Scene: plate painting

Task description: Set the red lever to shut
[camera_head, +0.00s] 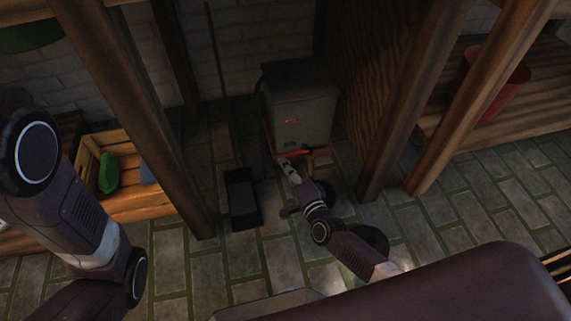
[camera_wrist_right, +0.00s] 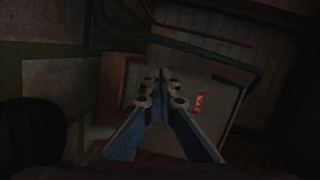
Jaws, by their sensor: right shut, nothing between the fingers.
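A grey-green metal box (camera_head: 303,100) stands against the back wall in the head view. A small glowing red mark (camera_head: 291,121) is on its front. A red lever (camera_head: 298,153) shows low at the front of the box, partly hidden by my right gripper (camera_head: 283,163). The gripper is close to the lever; I cannot tell whether they touch. In the right wrist view my right gripper (camera_wrist_right: 162,78) is shut and empty, with the box face (camera_wrist_right: 205,125) and the red mark (camera_wrist_right: 198,103) beyond it. My left gripper is out of view.
A black dustpan (camera_head: 242,198) stands left of the box. A wooden post (camera_head: 135,110) and wooden panel (camera_head: 365,75) flank the space. A wooden crate (camera_head: 140,205) is at left, a red bucket (camera_head: 497,85) at right. Paved floor (camera_head: 450,220) is open at right.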

